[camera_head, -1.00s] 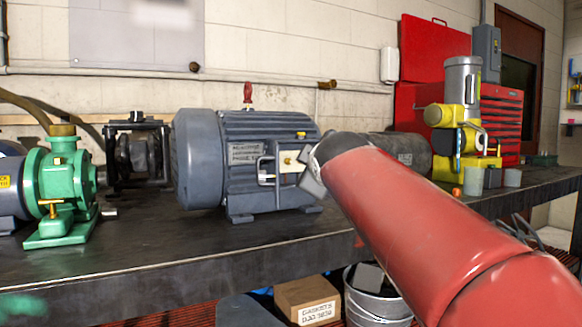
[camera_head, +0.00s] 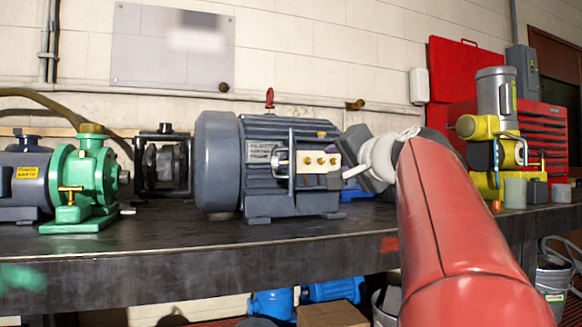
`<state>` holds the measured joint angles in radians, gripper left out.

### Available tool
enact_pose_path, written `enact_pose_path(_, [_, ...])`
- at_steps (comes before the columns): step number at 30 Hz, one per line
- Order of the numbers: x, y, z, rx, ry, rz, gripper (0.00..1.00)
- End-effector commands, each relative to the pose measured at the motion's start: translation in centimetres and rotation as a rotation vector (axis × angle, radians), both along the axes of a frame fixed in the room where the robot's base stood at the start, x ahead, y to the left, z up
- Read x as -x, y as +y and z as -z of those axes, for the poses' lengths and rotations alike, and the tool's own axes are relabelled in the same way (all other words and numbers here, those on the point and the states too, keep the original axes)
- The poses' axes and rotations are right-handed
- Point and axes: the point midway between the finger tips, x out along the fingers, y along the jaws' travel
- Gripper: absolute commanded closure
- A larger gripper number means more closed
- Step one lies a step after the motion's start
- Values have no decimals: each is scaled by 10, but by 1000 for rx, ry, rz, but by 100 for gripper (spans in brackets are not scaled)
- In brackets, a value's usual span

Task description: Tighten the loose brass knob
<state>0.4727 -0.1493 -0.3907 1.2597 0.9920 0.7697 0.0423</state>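The grey motor (camera_head: 219,165) stands on the bench, with a pale terminal plate (camera_head: 318,170) on its right side. Several small brass knobs show in a row on this plate: a left one (camera_head: 307,161), a middle one (camera_head: 321,161) and a right one (camera_head: 333,161). I cannot tell which is loose. My gripper (camera_head: 351,173) is just right of the plate, at the end of my red arm. A pale finger points toward the plate's right edge; I cannot tell whether it touches. The gripper's opening is hidden by its angle, and nothing shows held in it.
A green pump (camera_head: 92,170) stands left on the dark bench (camera_head: 170,245), with a black machine (camera_head: 163,160) behind it. A yellow and grey machine (camera_head: 492,130) and small cups (camera_head: 515,193) stand right. A thin upright bar (camera_head: 291,165) stands close to the plate's left end.

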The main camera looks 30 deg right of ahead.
Motion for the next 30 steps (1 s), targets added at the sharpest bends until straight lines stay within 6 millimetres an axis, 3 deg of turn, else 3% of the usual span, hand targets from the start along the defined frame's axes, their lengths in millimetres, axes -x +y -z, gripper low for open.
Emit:
enact_pose_path(10, [-53,-12,0,3,4,0,64])
enact_pose_path(22, [-63,-14,0,4,3,-1,64])
enact_pose_path(30, [-62,-14,0,4,3,-1,98])
